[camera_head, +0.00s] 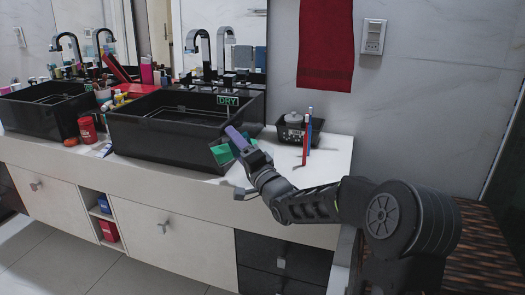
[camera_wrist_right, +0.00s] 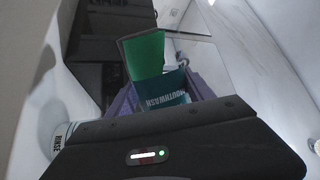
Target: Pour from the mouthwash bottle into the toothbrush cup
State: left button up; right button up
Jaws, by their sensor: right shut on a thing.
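The green mouthwash bottle (camera_head: 221,154) is held tilted at the front right corner of the right black sink. In the right wrist view its green body (camera_wrist_right: 145,55) and teal label reading MOUTHWASH (camera_wrist_right: 163,90) show between purple fingers. My right gripper (camera_head: 234,146) is shut on it. A red and a blue toothbrush (camera_head: 307,137) stand upright on the counter to the right of the gripper; I cannot make out the cup around them. A pale rounded thing marked RINSE (camera_wrist_right: 58,140) shows at lower left in the wrist view. My left gripper is not in view.
A dark basket (camera_head: 288,133) with a lidded jar stands behind the toothbrushes. The right black sink (camera_head: 165,147) lies left of the gripper. Several bottles and a red can (camera_head: 87,130) crowd the counter between the sinks. The white counter (camera_head: 333,158) is bare right of the toothbrushes.

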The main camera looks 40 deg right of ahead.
jog(key=shift+a+m+h, duration=0.15)
jog(key=shift+m+h, duration=0.15)
jog(key=shift+m, duration=0.7)
dwell(1.3)
jog(key=shift+r+m+h, duration=0.4)
jog(key=shift+r+m, duration=0.1)
jog(key=shift+m, duration=0.4)
dwell(1.9)
jog(key=shift+f+n+b, duration=0.5)
jog(key=shift+f+n, duration=0.4)
jog(key=n, duration=0.1)
jog(key=n+y, duration=0.1)
jog(key=n, duration=0.1)
jog(key=shift+d+r+y+p, duration=0.25)
jog(key=shift+r+y+p, duration=0.1)
jog(key=shift+r+y, duration=0.05)
jog(key=shift+r, duration=0.1)
jog(key=shift+n, duration=0.5)
